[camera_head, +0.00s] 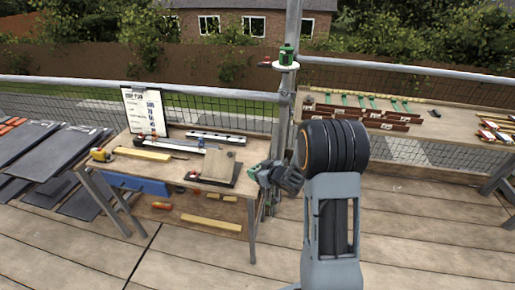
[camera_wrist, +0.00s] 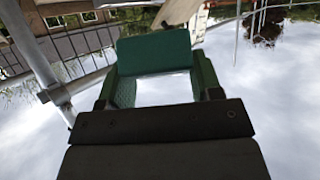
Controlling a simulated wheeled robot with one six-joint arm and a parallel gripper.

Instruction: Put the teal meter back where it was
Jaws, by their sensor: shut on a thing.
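A dark teal block, which looks like the teal meter (camera_wrist: 155,52), sits between the green-sided fingers of my gripper (camera_wrist: 160,85) in the wrist view. My gripper is shut on it, with a clear gap between the block and the dark palm bar. In the head view my gripper (camera_head: 259,172) is small, just right of the workbench (camera_head: 245,208) and in front of the scaffold post. A bit of green shows at its left end; I cannot clearly tell meter from fingers there.
A green device (camera_head: 287,56) stands on a small round white shelf (camera_head: 286,67) on the post (camera_head: 292,30). The workbench holds a clipboard (camera_head: 144,110), a level (camera_head: 215,137) and a tan block (camera_head: 217,165). Another bench (camera_head: 440,122) with tools stands right. Dark slates (camera_head: 50,145) lie left.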

